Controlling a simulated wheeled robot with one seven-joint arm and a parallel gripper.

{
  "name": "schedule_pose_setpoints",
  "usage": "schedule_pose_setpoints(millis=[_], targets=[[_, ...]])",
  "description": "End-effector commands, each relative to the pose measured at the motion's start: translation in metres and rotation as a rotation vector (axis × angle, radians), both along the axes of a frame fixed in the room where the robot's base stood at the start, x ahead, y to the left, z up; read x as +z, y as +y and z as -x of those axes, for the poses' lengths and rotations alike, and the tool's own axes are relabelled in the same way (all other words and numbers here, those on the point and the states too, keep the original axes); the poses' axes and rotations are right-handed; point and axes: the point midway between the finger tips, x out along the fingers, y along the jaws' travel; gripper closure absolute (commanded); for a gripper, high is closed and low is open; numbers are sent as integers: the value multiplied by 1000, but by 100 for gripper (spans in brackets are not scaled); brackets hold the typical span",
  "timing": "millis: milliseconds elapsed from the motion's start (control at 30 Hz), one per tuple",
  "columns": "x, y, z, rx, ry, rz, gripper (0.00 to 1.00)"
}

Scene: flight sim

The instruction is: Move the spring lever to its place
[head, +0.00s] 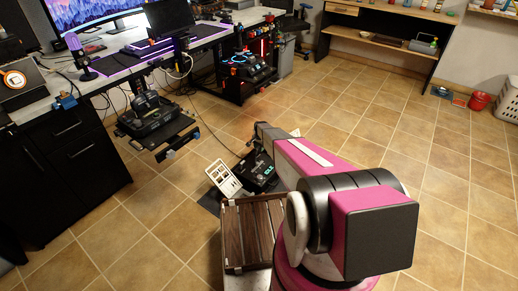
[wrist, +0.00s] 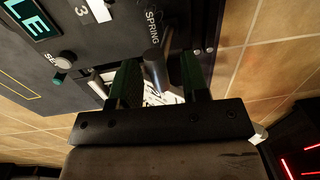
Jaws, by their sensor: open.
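The spring lever (wrist: 154,68) is a dark, round-ended stub beside the printed word "SPRING" in the wrist view. It stands on a dark control panel (wrist: 115,35) with other labels and a knob (wrist: 63,62). My gripper (wrist: 158,78) is open, with one green-edged finger on each side of the lever. The lever shows between the fingers with gaps, so it looks ungripped. In the head view the panel (head: 262,172) is a dark box on the floor, partly behind my pink arm. My gripper and the lever cannot be made out there.
A white card with printed pictures (head: 223,178) leans at the panel's left. A brown slatted wooden crate (head: 232,236) is in front of it. Tiled floor (head: 440,165) is free at the right.

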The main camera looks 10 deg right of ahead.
Motion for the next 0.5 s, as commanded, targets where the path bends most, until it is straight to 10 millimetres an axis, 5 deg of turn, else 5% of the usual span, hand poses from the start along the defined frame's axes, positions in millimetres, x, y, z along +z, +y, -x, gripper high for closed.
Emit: schedule_pose_setpoints(millis=[267,300,433,500], targets=[[-4,0,0,0,0,0,58],[-4,0,0,0,0,0,61],[-4,0,0,0,0,0,100],[-4,0,0,0,1,1,100]])
